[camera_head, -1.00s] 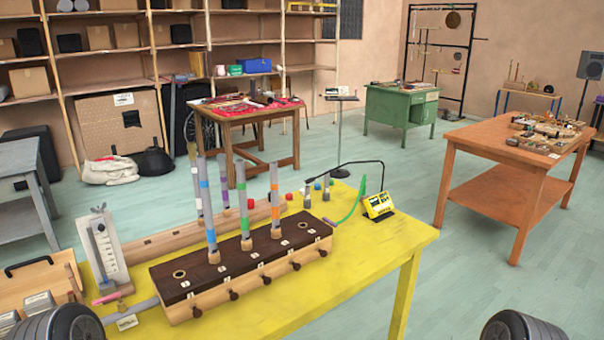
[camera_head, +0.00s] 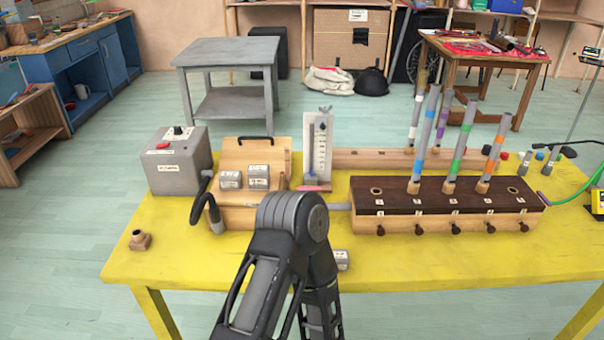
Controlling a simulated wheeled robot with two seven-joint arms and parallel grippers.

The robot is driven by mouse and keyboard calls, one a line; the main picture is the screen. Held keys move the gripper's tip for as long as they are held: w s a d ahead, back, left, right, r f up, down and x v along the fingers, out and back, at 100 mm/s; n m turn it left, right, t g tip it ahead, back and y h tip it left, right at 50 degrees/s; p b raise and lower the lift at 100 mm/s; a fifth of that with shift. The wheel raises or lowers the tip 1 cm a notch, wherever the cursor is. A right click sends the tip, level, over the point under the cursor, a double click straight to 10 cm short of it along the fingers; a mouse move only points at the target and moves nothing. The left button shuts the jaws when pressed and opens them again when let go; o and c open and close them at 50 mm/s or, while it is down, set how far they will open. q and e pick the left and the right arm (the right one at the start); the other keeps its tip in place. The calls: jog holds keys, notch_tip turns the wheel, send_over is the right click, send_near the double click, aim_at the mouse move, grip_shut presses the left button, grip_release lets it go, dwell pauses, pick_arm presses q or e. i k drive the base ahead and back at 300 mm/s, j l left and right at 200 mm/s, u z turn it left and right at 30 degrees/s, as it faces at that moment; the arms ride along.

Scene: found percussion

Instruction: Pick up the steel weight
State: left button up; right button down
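Two small silver-grey blocks with white labels, which look like steel weights, sit side by side on the light wooden box: a left block (camera_head: 231,180) and a right block (camera_head: 258,177). I cannot read their labels or tell which one the task means. The wooden box (camera_head: 236,216) stands on the yellow table (camera_head: 180,262), with a raised back board and black handle. One of my arms rises in front, its joint close to the box's right side in the picture. Neither gripper is in view.
A gauge (camera_head: 320,148) stands behind my arm. A dark-topped block with tubes (camera_head: 450,195) is right. A small brown fitting (camera_head: 140,240) lies front left.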

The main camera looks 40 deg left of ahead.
aim_at(228, 179)
jog(key=u, duration=1.6)
